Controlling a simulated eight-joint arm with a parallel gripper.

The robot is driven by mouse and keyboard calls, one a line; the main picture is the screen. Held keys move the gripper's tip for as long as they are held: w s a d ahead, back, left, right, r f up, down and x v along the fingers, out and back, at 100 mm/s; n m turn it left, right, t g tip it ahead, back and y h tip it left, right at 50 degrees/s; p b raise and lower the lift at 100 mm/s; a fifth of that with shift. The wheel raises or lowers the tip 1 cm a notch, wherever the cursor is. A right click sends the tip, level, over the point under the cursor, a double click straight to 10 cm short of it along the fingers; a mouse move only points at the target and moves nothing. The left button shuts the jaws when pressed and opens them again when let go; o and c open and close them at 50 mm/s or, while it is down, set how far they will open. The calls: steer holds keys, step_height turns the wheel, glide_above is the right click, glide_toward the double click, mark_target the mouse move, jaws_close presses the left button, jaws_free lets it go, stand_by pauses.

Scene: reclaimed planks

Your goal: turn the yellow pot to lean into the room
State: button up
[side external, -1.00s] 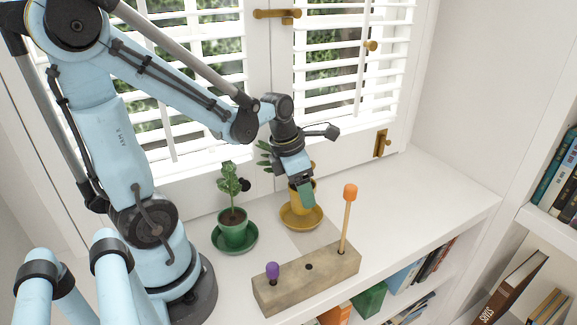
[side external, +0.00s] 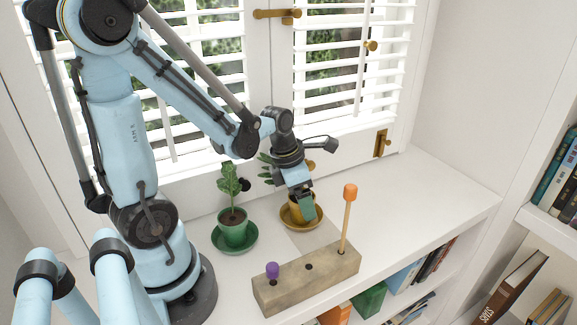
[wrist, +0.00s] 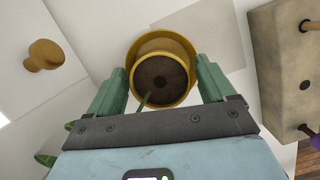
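The yellow pot (side external: 312,210) stands on its yellow saucer (side external: 301,226) on the white sill, partly hidden by my gripper. The wrist view looks down on its dark soil (wrist: 160,80). A thin green stem rises from the soil and runs towards the gripper body. Leaves (side external: 266,160) show on the window side, behind my gripper. My gripper (side external: 306,212) points down at the pot. In the wrist view its two green fingers (wrist: 162,75) are spread on either side of the pot, with narrow gaps; contact is not evident.
A green pot (side external: 232,225) with a leafy plant stands left on a green saucer. A wooden block (side external: 305,279) with an orange-tipped stick (side external: 348,215) and a purple knob (side external: 272,270) lies in front. The shuttered window is behind; the sill at right is clear.

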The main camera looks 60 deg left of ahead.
steer(key=shift+o, duration=0.6)
steer(key=shift+r, duration=0.1)
steer(key=shift+d+v, duration=0.4)
steer(key=shift+v, duration=5.5)
steer(key=d+m+t, duration=0.1)
steer(key=d+m, duration=0.2)
steer(key=m, duration=1.1)
steer(key=w+d+f+m+t+y, duration=0.1)
steer(key=d+m+t, duration=0.1)
steer(key=m, duration=1.3)
steer(key=shift+w+d+f+m, duration=0.2)
steer(key=shift+d+f+m, duration=0.1)
steer(key=shift+d, duration=0.35)
steer(key=m, duration=0.1)
steer(key=m+t, duration=0.1)
steer(key=m, duration=0.1)
steer(key=shift+d+m, duration=0.3)
steer(key=shift+d, duration=0.1)
steer(key=shift+c, duration=0.2)
steer(key=shift+w, duration=0.1)
